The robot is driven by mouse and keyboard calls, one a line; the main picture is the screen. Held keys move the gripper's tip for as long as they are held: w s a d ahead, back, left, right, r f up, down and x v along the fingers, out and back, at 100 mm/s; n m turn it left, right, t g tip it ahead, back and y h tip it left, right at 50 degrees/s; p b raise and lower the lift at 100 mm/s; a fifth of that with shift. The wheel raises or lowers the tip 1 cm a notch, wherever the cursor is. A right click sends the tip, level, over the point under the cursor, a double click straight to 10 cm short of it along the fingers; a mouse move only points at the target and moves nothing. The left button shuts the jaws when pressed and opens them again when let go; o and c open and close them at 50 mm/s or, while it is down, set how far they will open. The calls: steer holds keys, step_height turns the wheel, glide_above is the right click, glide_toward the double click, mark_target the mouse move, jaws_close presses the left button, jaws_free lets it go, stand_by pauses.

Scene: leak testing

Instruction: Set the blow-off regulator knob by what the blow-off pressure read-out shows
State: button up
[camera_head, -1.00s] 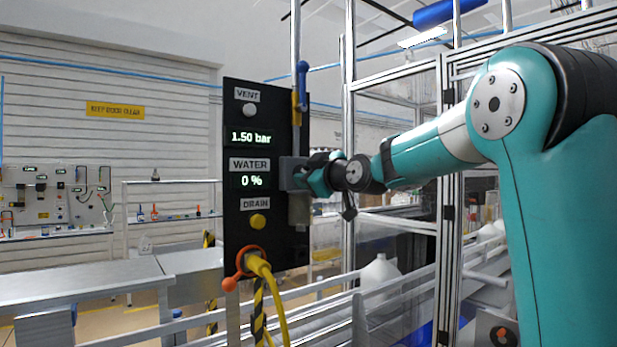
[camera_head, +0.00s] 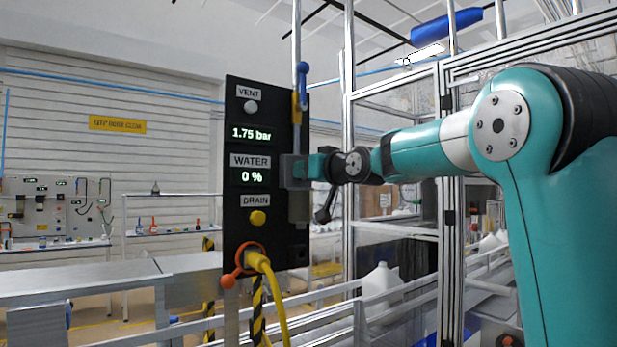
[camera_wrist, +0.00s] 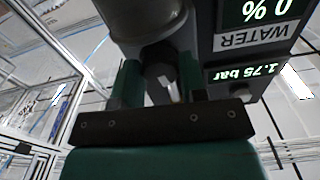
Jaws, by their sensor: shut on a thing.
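The black panel (camera_head: 232,215) stands upright left of my arm in the head view. Its pressure read-out (camera_head: 251,134) shows 1.75 bar; it also shows upside down in the wrist view (camera_wrist: 246,71). My gripper (camera_head: 303,170) reaches the panel's right side at about the height of the WATER label. In the wrist view my gripper (camera_wrist: 160,84) has its two green fingers on either side of a dark knob (camera_wrist: 158,75) below a grey cylindrical body (camera_wrist: 148,25). It is shut on this knob. The fingers and wrist hide much of the knob.
The water read-out (camera_head: 251,178) shows 0 %. A blue-handled valve (camera_head: 302,82) stands above my gripper. A yellow hose (camera_head: 272,290) hangs below. Rails and an aluminium frame (camera_head: 349,220) are close by.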

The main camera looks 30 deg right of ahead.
steer(key=shift+m, duration=0.6)
steer(key=o, duration=0.9)
steer(key=shift+o, duration=0.2)
steer(key=shift+s, duration=0.1)
steer(key=s+b, duration=0.6)
steer(key=s, duration=1.1)
steer(key=shift+d+b, duration=0.3)
steer(key=shift+b, duration=0.05)
steer(key=shift+s, duration=0.1)
